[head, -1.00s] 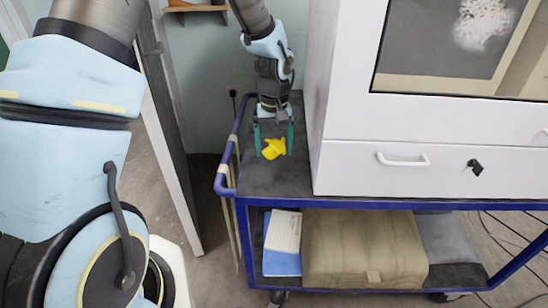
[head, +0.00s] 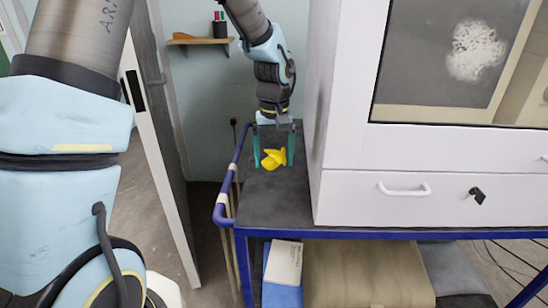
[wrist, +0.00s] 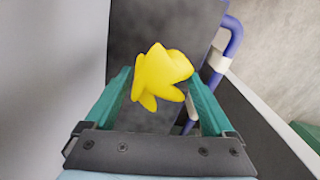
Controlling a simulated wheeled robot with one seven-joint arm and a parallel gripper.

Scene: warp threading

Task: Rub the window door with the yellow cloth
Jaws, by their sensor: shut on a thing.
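My gripper (head: 274,150) is shut on the yellow cloth (head: 273,160), a crumpled bundle held between the teal fingers above the dark cart top. The cloth also shows in the wrist view (wrist: 160,76), between the fingertips. The window door (head: 420,90) is the framed glass panel on the white cabinet, at the upper right. It is shut, and a white speckled patch (head: 475,52) shows on its glass. My gripper is left of the cabinet, apart from the window door.
The white cabinet (head: 345,195) stands on a blue-framed cart (head: 370,233). Below the window is a drawer with a handle (head: 404,189) and a key (head: 477,195). The cart's push bar (head: 222,205) is at the left. A wall shelf (head: 200,41) holds a dark cup.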

